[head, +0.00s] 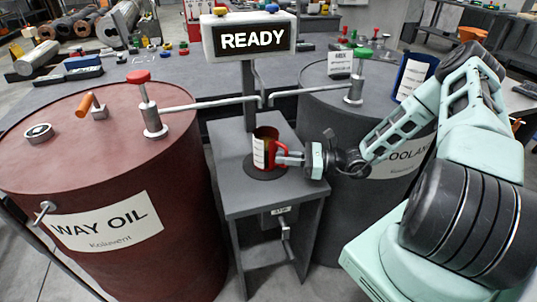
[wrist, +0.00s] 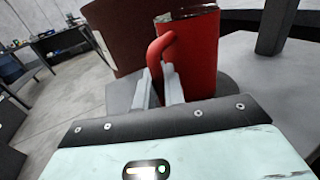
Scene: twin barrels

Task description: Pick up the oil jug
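The oil jug (head: 259,153) is red with a white label and an open top showing dark yellowish contents. It stands upright on a dark round pad (head: 266,173) on the grey stand between the two barrels. In the wrist view the jug (wrist: 198,52) is close ahead, with its red handle (wrist: 154,55) toward me. My gripper (head: 284,156) reaches in from the right at the handle. In the wrist view its two fingers (wrist: 159,84) are apart, one on each side of the handle's lower part. Whether they press on it is unclear.
A red WAY OIL barrel (head: 95,175) stands left of the stand (head: 238,198), and a grey COOLANT barrel (head: 345,195) right. A pipe (head: 210,104) runs above and behind the jug. A READY sign (head: 249,38) rises on a post behind it. A crank (head: 286,240) is on the stand's front.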

